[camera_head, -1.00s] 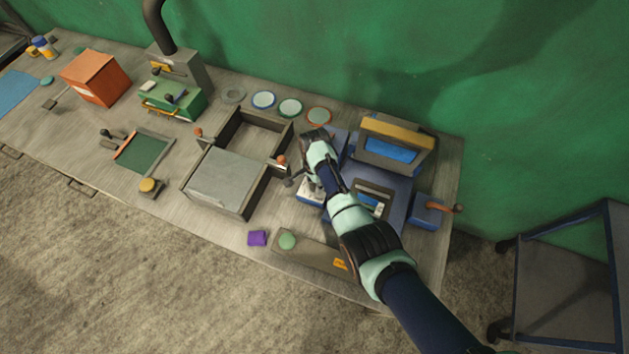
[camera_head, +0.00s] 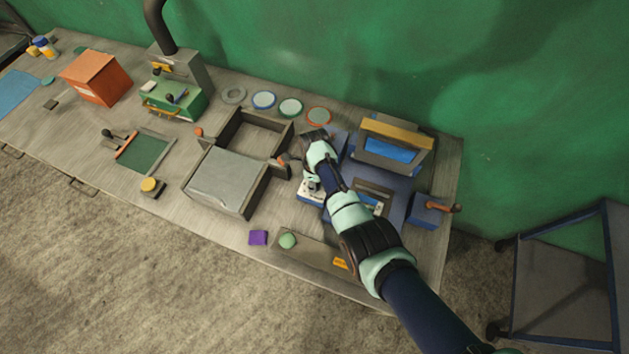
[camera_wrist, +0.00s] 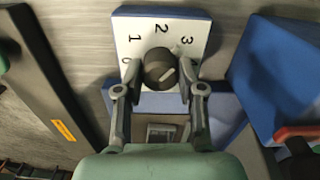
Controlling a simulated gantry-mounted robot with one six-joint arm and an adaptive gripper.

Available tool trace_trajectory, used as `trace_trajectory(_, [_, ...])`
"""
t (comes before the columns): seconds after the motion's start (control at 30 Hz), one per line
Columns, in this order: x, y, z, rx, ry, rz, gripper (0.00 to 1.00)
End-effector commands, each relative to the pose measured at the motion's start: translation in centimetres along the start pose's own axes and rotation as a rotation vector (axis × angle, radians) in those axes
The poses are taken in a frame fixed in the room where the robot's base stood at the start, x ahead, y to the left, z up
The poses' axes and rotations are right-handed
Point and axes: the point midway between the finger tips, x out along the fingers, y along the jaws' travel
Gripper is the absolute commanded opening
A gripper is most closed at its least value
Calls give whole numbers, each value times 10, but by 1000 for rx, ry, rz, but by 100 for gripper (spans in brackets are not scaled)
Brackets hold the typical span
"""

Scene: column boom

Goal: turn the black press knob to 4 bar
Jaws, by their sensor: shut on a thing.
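The black press knob (camera_wrist: 158,66) sits on a white dial plate (camera_wrist: 150,33) on a blue block in the wrist view. The numbers 0, 1, 2 and 3 show around it; no 4 is visible, and my right finger covers part of that side. The knob's pale pointer mark slants up and to the right, roughly toward the 3. My gripper (camera_wrist: 160,74) has one finger on each side of the knob and is shut on it. In the head view my arm hides most of the knob, and part of the white plate (camera_head: 308,192) shows beside the wrist.
The blue press (camera_head: 398,195) lies right of my arm, with its raised yellow-topped frame (camera_head: 395,130) behind. A blue block with an orange lever (camera_head: 430,211) is at the right. A grey-lidded box (camera_head: 226,182) stands close to the left. A purple block (camera_head: 258,237) lies in front.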

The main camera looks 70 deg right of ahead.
Motion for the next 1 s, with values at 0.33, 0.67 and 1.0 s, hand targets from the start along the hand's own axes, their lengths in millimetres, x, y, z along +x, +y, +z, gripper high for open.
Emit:
trace_trajectory(0.33, [-1,0,0,323,0,0,4])
trace_trajectory(0.67, [-1,0,0,575,0,0,4])
trace_trajectory(1.0, [-1,0,0,707,0,0,4])
